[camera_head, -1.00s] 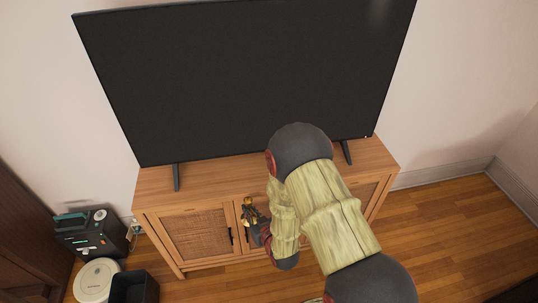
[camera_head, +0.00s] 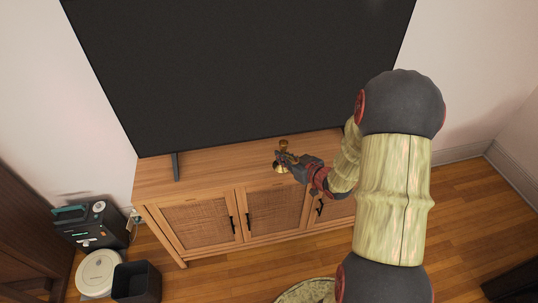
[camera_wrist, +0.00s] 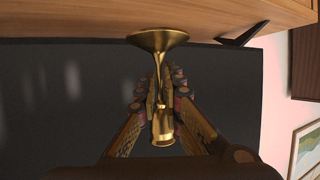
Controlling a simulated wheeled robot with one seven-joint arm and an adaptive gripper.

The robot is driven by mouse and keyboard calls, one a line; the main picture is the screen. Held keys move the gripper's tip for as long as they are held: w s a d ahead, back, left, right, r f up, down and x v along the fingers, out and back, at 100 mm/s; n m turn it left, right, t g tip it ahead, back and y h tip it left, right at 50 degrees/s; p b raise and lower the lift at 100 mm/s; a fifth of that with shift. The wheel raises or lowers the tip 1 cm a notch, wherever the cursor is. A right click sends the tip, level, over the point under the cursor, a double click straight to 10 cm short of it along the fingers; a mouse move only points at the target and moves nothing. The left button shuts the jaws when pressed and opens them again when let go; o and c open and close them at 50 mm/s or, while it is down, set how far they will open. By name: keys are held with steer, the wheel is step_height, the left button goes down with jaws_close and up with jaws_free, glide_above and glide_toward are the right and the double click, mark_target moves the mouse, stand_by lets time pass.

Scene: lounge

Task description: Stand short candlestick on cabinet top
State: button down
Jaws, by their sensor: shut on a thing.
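The short candlestick is brass-coloured, with a round flared base and a slim stem. In the head view the candlestick (camera_head: 281,167) is upright at the front middle of the cabinet top (camera_head: 220,172). My gripper (camera_head: 287,158) is shut on its stem from the right. In the wrist view, which is upside down, the candlestick (camera_wrist: 158,42) hangs between my fingers with its base towards the cabinet (camera_wrist: 80,18). I cannot tell whether the base touches the wood.
A large black TV (camera_head: 240,75) stands behind on the cabinet, with a foot (camera_head: 175,167) at the left. The cabinet top between is clear. A black device (camera_head: 92,228), a white robot vacuum (camera_head: 98,273) and a dark bin (camera_head: 136,283) stand on the floor at left.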

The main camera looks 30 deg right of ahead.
steer(key=w+f+b, duration=0.1)
steer(key=w+f, duration=0.1)
steer(key=w, duration=0.1)
steer(key=w+f+b, duration=0.1)
steer(key=w+f, duration=0.2)
steer(key=w, duration=0.1)
steer(key=w+f+b, duration=0.1)
steer(key=w+f, duration=0.2)
steer(key=shift+w+d, duration=0.2)
steer(key=shift+w, duration=0.05)
steer(key=shift+w+f, duration=0.15)
steer(key=f, duration=0.1)
steer(key=f+b, duration=0.1)
steer(key=f, duration=0.1)
steer(key=shift+w+f+b, duration=0.2)
steer(key=shift+f+b, duration=0.05)
steer(key=shift+b, duration=0.05)
steer(key=shift+r, duration=0.1)
steer(key=c, duration=2.4)
jaws_free()
steer(key=shift+s+f, duration=0.1)
steer(key=shift+f, duration=0.15)
steer(key=o, duration=0.4)
steer(key=shift+o, duration=0.2)
